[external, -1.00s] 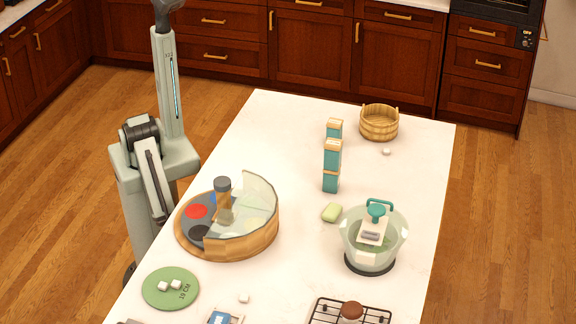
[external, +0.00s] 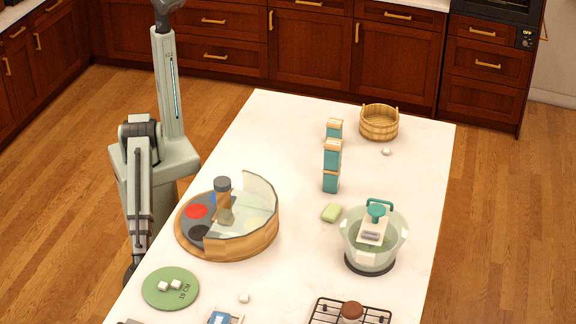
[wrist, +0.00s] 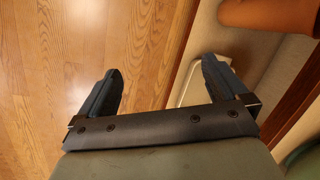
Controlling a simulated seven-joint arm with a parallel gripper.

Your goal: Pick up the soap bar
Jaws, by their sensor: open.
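The soap bar (external: 331,212) is a small pale green block lying on the white countertop, between the wooden tray and the glass bowl. It is not visible in the wrist view. My gripper (wrist: 162,85) shows in the wrist view with its two dark fingers spread apart and nothing between them. It points at the wood floor and the side of the counter, well away from the soap. In the external view my arm hangs to the left of the counter and the gripper itself cannot be made out.
Around the soap are a round wooden tray (external: 257,241) with a glass panel, a glass bowl (external: 347,239) on a dark base and teal boxes (external: 331,180). A wooden basket (external: 379,123), a green plate (external: 156,296) and a black rack (external: 324,309) stand farther off. The counter's middle is mostly clear.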

